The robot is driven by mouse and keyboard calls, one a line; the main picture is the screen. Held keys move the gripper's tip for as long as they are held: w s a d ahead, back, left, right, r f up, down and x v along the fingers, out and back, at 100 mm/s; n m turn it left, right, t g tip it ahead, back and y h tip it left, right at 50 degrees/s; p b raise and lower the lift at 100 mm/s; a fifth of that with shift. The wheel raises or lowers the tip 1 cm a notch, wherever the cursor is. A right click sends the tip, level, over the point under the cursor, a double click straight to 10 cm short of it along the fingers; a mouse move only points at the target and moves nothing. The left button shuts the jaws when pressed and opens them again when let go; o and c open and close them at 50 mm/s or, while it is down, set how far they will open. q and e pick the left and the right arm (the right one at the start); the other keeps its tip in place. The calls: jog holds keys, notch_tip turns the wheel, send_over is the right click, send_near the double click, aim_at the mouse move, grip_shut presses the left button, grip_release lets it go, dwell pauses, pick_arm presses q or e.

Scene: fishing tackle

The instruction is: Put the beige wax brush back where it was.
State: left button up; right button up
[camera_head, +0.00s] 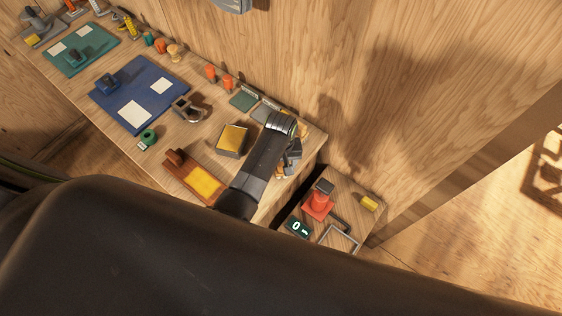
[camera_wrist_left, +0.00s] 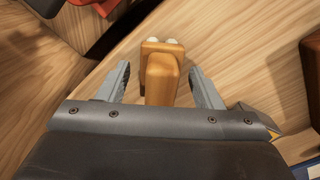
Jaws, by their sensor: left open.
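My left gripper (camera_head: 288,163) is low over the near right corner of the long workbench, its jaws open. In the left wrist view the open left gripper (camera_wrist_left: 160,72) has one finger on each side of an orange-tan wooden piece (camera_wrist_left: 161,80) with two pale round tips at its far end. It looks like the beige wax brush, though its bristles are not clearly seen. Gaps show between it and the fingers. In the head view my gripper mostly hides this piece (camera_head: 279,173). My right gripper is not in view.
A brown board with a yellow pad (camera_head: 203,181) and a grey box with a yellow top (camera_head: 232,139) lie left of the gripper. A lower side surface holds a red-orange item (camera_head: 317,204), a display (camera_head: 298,228) and a frame (camera_head: 339,240). A wooden wall stands behind.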

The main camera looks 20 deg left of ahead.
pick_arm(q)
notch_tip(320, 180, up, 10)
jog(key=p, duration=0.9)
jog(key=shift+r, duration=0.5)
